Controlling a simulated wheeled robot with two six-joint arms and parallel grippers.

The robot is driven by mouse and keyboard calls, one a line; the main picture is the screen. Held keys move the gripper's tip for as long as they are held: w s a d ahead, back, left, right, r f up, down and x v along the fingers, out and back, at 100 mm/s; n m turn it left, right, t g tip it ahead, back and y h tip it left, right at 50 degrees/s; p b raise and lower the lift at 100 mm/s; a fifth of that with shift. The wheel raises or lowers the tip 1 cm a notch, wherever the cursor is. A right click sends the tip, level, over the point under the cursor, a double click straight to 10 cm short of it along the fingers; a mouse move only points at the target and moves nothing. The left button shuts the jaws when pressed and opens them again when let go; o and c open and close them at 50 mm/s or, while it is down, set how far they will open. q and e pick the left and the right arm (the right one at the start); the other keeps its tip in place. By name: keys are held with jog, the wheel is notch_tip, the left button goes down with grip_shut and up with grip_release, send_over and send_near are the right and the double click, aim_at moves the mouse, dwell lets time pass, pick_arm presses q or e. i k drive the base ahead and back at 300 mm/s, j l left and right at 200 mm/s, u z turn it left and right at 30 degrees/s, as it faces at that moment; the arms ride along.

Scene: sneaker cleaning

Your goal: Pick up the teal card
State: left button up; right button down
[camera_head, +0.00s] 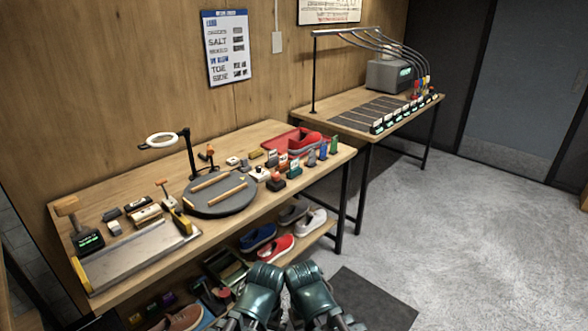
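No card that I can surely call teal stands out. Several small upright cards stand at the right end of the near workbench, among them a green one (334,143), a blue one (323,151) and a greyish one (311,158). At this size their exact shades and marks are unclear. My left gripper (263,276) and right gripper (303,277) are side by side at the bottom middle, in front of the bench and well away from the cards. Their finger opening cannot be made out, and nothing is visibly held.
A second table (345,104) stands behind right. Floor at right is clear.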

aim_at(294, 164)
jog(key=u, duration=0.5)
jog(key=i+l+u, duration=0.65)
jog(key=i+l, duration=0.15)
jog(key=l, duration=0.2)
jog(key=i+l+u, duration=0.1)
jog(key=l, duration=0.3)
jog(key=i+l, duration=0.2)
jog(key=l, duration=0.15)
jog(key=i+l+u, duration=0.1)
jog(key=l, duration=0.3)
jog(key=i, duration=0.05)
